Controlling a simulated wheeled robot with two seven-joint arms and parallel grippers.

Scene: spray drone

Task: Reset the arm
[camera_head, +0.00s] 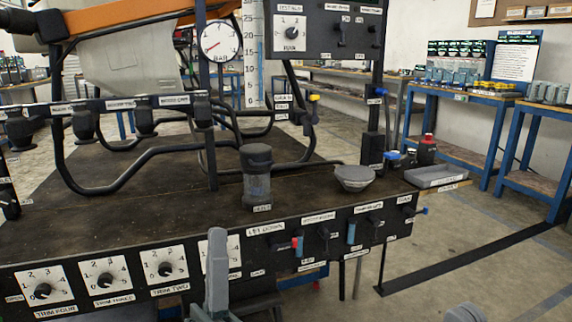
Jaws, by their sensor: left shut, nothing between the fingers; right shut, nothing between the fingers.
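My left gripper (216,275) is grey and points up at the bottom centre, in front of the bench's front panel. It is shut and empty, and it hides part of the panel near the dials. My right gripper (465,313) shows only as a grey tip at the bottom edge, right of the bench and over the floor. It is shut and empty, and most of it is out of frame. Both look apart from the bench's controls, though the left one's exact distance from the panel is hard to tell.
Open floor (480,260) lies to the right.

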